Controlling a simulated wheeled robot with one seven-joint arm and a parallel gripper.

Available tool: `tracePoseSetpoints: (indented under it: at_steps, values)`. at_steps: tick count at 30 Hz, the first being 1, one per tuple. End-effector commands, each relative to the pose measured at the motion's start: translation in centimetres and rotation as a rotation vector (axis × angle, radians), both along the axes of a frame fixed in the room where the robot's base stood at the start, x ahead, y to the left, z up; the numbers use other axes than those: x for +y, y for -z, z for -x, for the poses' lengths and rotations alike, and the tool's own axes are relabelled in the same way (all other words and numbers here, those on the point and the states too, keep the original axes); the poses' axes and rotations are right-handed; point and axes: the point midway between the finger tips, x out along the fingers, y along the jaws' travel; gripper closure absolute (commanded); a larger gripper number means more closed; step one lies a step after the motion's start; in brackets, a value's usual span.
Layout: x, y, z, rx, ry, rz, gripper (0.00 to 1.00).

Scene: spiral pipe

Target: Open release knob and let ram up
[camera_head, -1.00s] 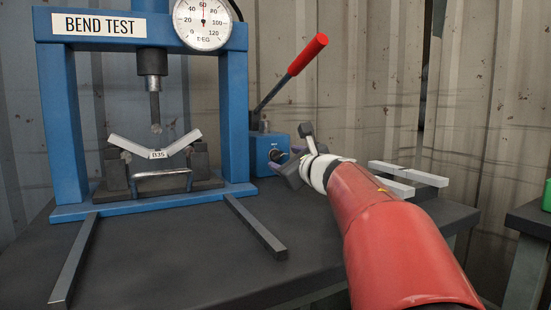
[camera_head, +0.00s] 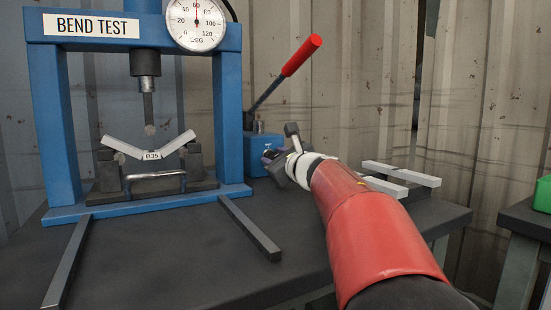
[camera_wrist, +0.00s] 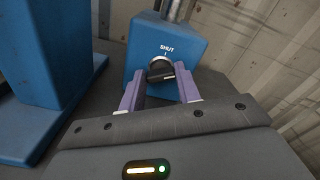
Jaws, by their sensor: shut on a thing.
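The blue pump block (camera_wrist: 165,42) carries a dark release knob (camera_wrist: 160,70) with a "SHUT" mark above it. My gripper (camera_wrist: 160,82) has its purple fingers on either side of the knob and is shut on it. In the head view my gripper (camera_head: 272,159) is at the block (camera_head: 257,150) and hides the knob. The ram (camera_head: 149,105) hangs from the blue press frame (camera_head: 226,120). Its tip shows above the middle of the V-bent strip (camera_head: 152,155), labelled B35, with a visible gap.
A red-handled pump lever (camera_head: 300,56) slants up right from the block. Two dark bars (camera_head: 250,228) extend forward from the press on the dark table (camera_head: 165,255). Pale bars (camera_head: 400,174) lie to the right of my arm. A green object (camera_head: 543,194) is at the far right.

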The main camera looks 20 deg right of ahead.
Motion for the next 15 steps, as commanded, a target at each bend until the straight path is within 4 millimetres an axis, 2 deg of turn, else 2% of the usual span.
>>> tracePoseSetpoints:
  at_steps: [8, 15]
  values:
    - [-0.03, -0.03, 0.02, 0.004, 0.0, -0.075, 0.9]
    - [-0.07, -0.13, 0.01, 0.009, -0.002, -0.234, 0.9]
